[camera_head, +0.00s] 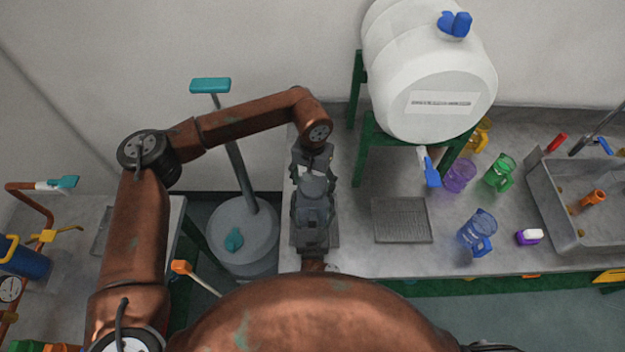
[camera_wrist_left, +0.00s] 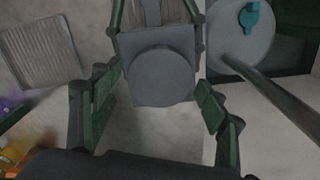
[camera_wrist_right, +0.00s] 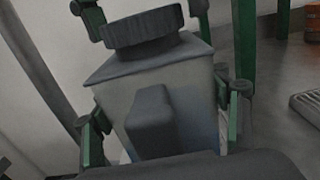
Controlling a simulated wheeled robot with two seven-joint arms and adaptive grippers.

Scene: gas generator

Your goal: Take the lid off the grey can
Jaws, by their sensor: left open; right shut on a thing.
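The grey can (camera_head: 313,207) stands on the grey counter. Its round dark lid (camera_head: 313,186) is on top, and it shows in the left wrist view (camera_wrist_left: 160,74) and the right wrist view (camera_wrist_right: 143,29). My left gripper (camera_head: 312,168) is open at the lid, with one finger on each side of it; gaps show between fingers and lid. My right gripper (camera_wrist_right: 165,120) is shut on the can's body from the near side, with its fingers on opposite sides. The can's handle (camera_wrist_right: 152,120) faces the right wrist camera. The can's base is hidden.
A white barrel (camera_head: 420,75) on a green stand is right of the can. A drain tray (camera_head: 402,220), coloured mugs and a sink (camera_head: 580,215) lie farther right.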

